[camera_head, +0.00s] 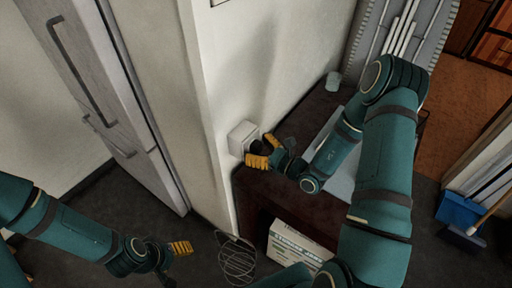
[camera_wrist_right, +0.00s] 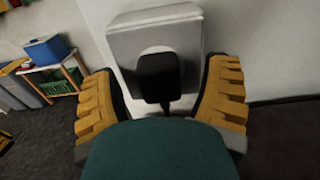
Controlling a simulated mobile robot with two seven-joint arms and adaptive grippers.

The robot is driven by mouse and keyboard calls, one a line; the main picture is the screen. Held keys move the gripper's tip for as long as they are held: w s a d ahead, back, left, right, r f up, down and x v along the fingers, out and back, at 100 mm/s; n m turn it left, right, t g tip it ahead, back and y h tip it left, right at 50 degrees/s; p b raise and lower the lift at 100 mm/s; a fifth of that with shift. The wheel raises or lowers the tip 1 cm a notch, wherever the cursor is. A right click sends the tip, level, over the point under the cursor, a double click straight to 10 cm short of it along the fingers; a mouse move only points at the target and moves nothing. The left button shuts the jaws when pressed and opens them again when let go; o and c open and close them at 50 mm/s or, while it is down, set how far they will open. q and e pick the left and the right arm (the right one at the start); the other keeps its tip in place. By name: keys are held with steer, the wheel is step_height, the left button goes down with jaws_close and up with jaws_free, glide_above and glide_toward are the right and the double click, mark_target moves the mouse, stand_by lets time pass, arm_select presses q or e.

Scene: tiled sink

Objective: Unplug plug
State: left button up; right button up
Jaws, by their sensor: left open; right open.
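A black plug (camera_wrist_right: 158,78) sits in a white wall socket box (camera_wrist_right: 150,30), with its cord hanging down, in the right wrist view. In the head view the white socket box (camera_head: 241,137) is on the wall at the corner, and the plug is a dark shape beside my right gripper. My right gripper (camera_head: 272,152) is open. Its yellow fingers stand on both sides of the plug in the wrist view (camera_wrist_right: 162,105), with visible gaps. My left gripper (camera_head: 181,248) is open and empty low over the floor, away from the socket.
A dark table (camera_head: 315,120) stands below and right of the socket, under my right arm. A white box (camera_head: 298,246) and a wire basket (camera_head: 238,262) are low by the table. A grey cabinet (camera_head: 110,90) is at left. A blue dustpan (camera_head: 458,212) is at far right.

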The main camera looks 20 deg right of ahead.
mark_target(260, 150)
stand_by(0.8)
jaws_close()
steer(key=shift+s+d, duration=0.1)
steer(key=shift+s, duration=0.05)
steer(key=shift+v, duration=2.8)
